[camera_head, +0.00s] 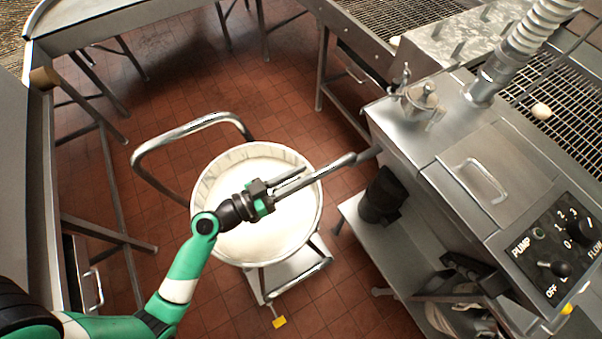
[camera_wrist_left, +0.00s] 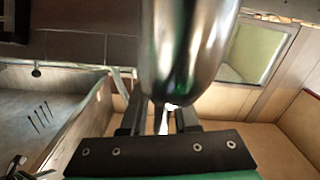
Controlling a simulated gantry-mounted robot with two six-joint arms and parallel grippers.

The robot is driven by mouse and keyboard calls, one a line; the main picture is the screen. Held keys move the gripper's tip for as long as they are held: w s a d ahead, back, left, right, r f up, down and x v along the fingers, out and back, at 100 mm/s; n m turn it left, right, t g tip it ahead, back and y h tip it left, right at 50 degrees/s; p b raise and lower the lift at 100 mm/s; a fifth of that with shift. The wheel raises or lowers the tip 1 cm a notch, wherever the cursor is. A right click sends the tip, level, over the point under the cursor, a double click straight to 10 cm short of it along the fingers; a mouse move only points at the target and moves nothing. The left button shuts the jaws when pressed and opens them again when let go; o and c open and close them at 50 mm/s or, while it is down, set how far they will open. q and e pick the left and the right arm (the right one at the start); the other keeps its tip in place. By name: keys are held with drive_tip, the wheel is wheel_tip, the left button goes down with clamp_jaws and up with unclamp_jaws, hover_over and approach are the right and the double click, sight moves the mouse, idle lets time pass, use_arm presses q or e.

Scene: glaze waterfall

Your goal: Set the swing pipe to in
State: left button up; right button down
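The swing pipe (camera_head: 335,167) is a slim metal tube. It reaches left from the corner of the steel machine, and its free end is out over the bucket of white glaze (camera_head: 250,236). My left gripper (camera_head: 296,179) is above the bucket, at the free end of the pipe. In the left wrist view the fingers (camera_wrist_left: 160,118) stand apart, with a bright gap between them. A shiny metal tube (camera_wrist_left: 186,45), probably the pipe, crosses in front of the fingertips. I cannot tell whether the fingers touch it. My right gripper is not in view.
The steel machine (camera_head: 450,140) has a panel with pump and flow knobs (camera_head: 555,268) at the right. The bucket stands on a trolley with a bent handle (camera_head: 190,128). Wire-mesh conveyor (camera_head: 560,115) lies behind the machine. Red tiled floor (camera_head: 170,75) is clear left of the bucket.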

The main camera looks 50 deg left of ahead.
use_arm(q)
clamp_jaws()
idle(1.2)
